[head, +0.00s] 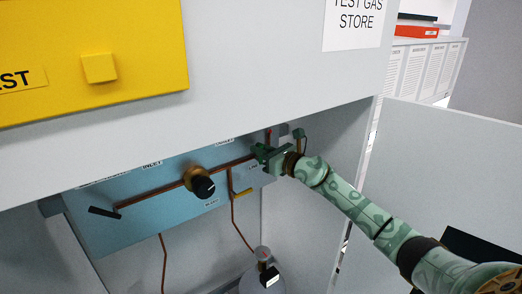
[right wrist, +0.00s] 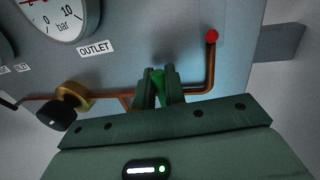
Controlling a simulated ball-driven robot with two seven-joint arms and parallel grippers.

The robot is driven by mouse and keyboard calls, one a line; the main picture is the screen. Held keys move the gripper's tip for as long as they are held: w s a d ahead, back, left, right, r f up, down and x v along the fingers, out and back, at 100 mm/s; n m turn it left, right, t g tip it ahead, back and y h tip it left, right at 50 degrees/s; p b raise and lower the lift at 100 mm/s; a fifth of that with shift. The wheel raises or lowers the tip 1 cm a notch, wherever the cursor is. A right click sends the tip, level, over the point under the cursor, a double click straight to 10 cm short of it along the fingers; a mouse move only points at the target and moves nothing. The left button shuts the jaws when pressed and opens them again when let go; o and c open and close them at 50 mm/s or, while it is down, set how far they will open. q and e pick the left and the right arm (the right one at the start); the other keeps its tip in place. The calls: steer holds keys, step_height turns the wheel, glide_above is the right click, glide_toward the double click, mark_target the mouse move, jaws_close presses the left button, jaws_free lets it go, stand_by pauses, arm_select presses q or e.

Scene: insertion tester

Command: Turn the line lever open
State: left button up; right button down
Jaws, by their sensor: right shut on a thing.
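My right gripper (head: 263,153) reaches to the right end of the blue panel's copper pipe in the head view. In the right wrist view its fingers (right wrist: 160,74) are shut on a narrow green lever (right wrist: 158,82) in front of the pipe. Only a thin part of this lever shows between the fingers; its pivot is hidden, and I cannot tell its angle exactly. My left gripper is not in view.
A gas bottle (head: 263,283) stands below. The cabinet's front (head: 260,75) overhangs the panel. A red-tipped pipe (right wrist: 211,70) rises right of my fingers.

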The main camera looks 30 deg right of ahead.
steer(key=shift+d, duration=0.1)
steer(key=shift+w+d+f+m+t+h+b, duration=0.1)
steer(key=shift+d+f+m+t+h+b, duration=0.5)
steer(key=shift+m, duration=2.75)
steer(key=shift+d+f+m+t+h+b, duration=0.4)
steer(key=shift+d+f+m, duration=0.35)
steer(key=shift+m, duration=2.65)
steer(key=shift+w+d+f+m+t+h+b, duration=0.1)
steer(key=shift+d+f+m+t+h+b, duration=0.5)
steer(key=shift+m, duration=2.75)
steer(key=shift+f, duration=0.2)
steer(key=c, duration=1.6)
jaws_free()
steer(key=shift+s, duration=0.1)
